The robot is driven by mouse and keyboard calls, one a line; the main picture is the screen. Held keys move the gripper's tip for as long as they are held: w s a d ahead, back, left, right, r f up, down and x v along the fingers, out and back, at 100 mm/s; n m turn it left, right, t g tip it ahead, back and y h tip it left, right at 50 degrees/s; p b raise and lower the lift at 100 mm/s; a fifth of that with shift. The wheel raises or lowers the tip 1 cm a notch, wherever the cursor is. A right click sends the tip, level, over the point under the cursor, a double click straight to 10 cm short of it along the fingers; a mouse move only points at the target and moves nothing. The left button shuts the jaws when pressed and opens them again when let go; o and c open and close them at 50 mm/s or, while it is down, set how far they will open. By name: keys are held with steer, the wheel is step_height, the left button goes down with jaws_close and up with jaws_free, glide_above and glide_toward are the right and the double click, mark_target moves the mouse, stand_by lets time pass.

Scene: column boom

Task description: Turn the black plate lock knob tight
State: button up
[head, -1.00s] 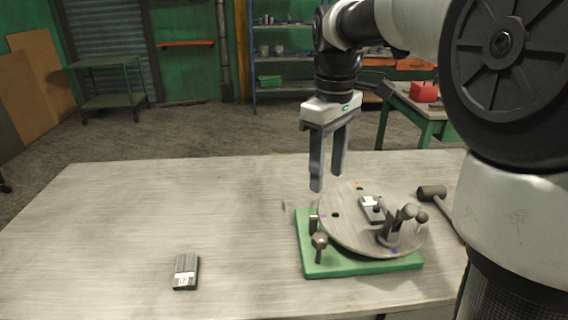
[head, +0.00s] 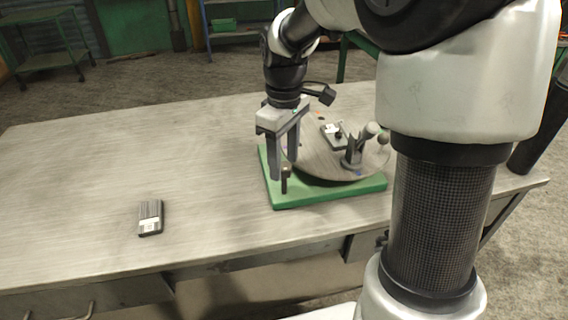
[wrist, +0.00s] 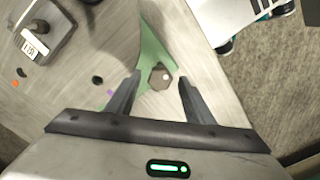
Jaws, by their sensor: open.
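The dark plate lock knob (head: 285,184) stands at the front left corner of the green base (head: 330,195), beside the round grey plate (head: 318,168). My gripper (head: 284,168) is open and points down over it, and its fingers partly hide the knob in the head view. In the wrist view the knob (wrist: 160,77) shows as a dark brownish head between the two fingertips (wrist: 160,80), with a gap on each side. I cannot tell how far the fingertips reach down beside it.
On the plate are a labelled dark block (head: 331,137) and a clamp (head: 355,152) with a raised handle. A dark, labelled block (head: 150,217) lies alone on the table's left part. The table between it and the base is clear.

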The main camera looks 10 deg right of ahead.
steer(key=shift+f, duration=0.35)
steer(key=c, duration=1)
steer(key=shift+c, duration=0.2)
